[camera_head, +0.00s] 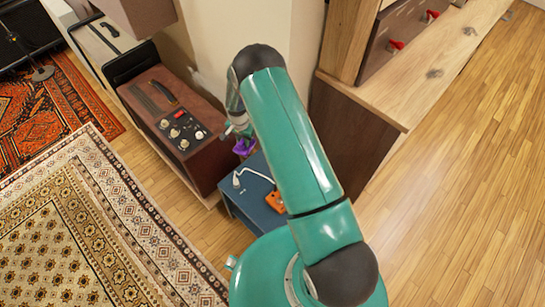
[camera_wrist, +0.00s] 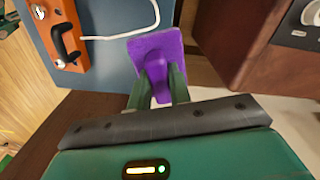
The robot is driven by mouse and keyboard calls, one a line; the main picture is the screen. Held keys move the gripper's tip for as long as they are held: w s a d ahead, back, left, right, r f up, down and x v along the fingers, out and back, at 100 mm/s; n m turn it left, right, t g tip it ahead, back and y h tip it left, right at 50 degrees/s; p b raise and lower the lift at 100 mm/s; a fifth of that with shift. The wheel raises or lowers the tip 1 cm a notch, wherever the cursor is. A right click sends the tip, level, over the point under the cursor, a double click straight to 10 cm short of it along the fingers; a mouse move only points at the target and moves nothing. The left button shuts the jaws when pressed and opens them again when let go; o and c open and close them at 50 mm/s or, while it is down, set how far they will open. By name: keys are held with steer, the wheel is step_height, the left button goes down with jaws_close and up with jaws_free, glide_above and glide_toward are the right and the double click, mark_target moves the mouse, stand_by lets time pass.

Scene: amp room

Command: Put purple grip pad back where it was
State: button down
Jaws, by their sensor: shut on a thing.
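The purple grip pad (camera_wrist: 157,52) is a flat purple square with a raised knob, seen in the wrist view. My gripper (camera_wrist: 158,84) is shut on the knob, one green finger on each side. In the head view the pad (camera_head: 244,146) shows as a small purple patch below my gripper (camera_head: 238,130), partly hidden by my arm. In the wrist view the pad overlaps the edge of a blue surface. I cannot tell whether it touches that surface or hangs above it.
The blue box (camera_head: 237,205) carries an orange item (camera_head: 275,202) with a dark handle and a white bent rod (camera_head: 240,178). A maroon cabinet (camera_head: 180,125) with knobs stands to its left. A wooden counter (camera_head: 440,60) stands to the right. Wood floor is clear at right.

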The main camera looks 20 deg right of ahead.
steer(key=w+m, duration=0.3)
steer(key=shift+w+a+f+m, duration=0.3)
steer(key=shift+m, duration=0.1)
steer(key=s+d+f, duration=0.1)
steer(key=d+f, duration=0.2)
steer(key=s+d+f, duration=0.2)
steer(key=d, duration=0.2)
steer(key=s+d+f, duration=0.1)
steer(key=d+f, duration=0.2)
steer(key=d, duration=0.1)
steer(key=shift+s+d+f, duration=0.25)
steer(key=shift+s+f, duration=0.05)
steer(key=shift+f, duration=0.05)
steer(key=f, duration=0.1)
steer(key=d+f, duration=0.1)
steer(key=f, duration=0.1)
steer(key=shift+s+f, duration=0.2)
steer(key=shift+f, duration=0.4)
steer(key=shift+f, duration=0.15)
steer(key=c, duration=1.3)
jaws_free()
